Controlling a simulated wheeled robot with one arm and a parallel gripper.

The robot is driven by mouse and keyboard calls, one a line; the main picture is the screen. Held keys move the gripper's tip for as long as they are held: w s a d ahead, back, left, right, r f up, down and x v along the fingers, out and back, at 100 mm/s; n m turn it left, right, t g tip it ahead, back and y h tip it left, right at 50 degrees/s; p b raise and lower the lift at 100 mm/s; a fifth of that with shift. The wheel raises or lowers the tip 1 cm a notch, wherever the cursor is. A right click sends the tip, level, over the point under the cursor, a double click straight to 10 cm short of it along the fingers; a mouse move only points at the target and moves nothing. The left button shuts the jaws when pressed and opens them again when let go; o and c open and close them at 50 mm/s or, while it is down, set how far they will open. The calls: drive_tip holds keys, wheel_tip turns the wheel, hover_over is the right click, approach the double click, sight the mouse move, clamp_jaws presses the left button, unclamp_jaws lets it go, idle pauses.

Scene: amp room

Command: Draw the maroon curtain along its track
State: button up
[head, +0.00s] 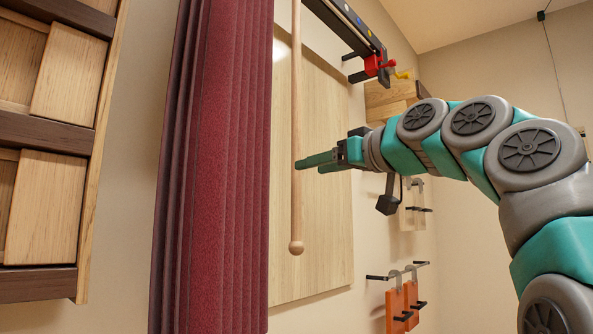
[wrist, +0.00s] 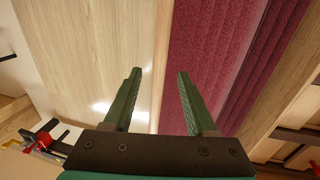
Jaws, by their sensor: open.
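The maroon curtain (head: 232,160) hangs in gathered vertical folds at the left centre of the head view. It also shows right of centre in the wrist view (wrist: 215,45). A pale wooden rod with a ball end (head: 296,200) hangs upright just right of the curtain. My gripper (head: 305,162) comes in from the right, with its fingertips at the rod in the head view. In the wrist view its two green fingers (wrist: 159,73) are apart. The curtain track is not clearly visible.
A pale wood panel (head: 325,225) is on the wall behind the rod. A dark rail with a red clamp (head: 376,66) juts out above. Wooden shelving (head: 60,190) stands at the left. Orange pieces (head: 402,307) hang on wall hooks at lower right.

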drive_tip(key=p+x, duration=0.1)
drive_tip(key=x, duration=0.5)
drive_tip(key=shift+w+a+p, duration=0.2)
drive_tip(key=shift+w+p, duration=0.05)
drive_tip(key=shift+p, duration=0.1)
drive_tip(key=shift+c, duration=0.2)
clamp_jaws()
idle(0.9)
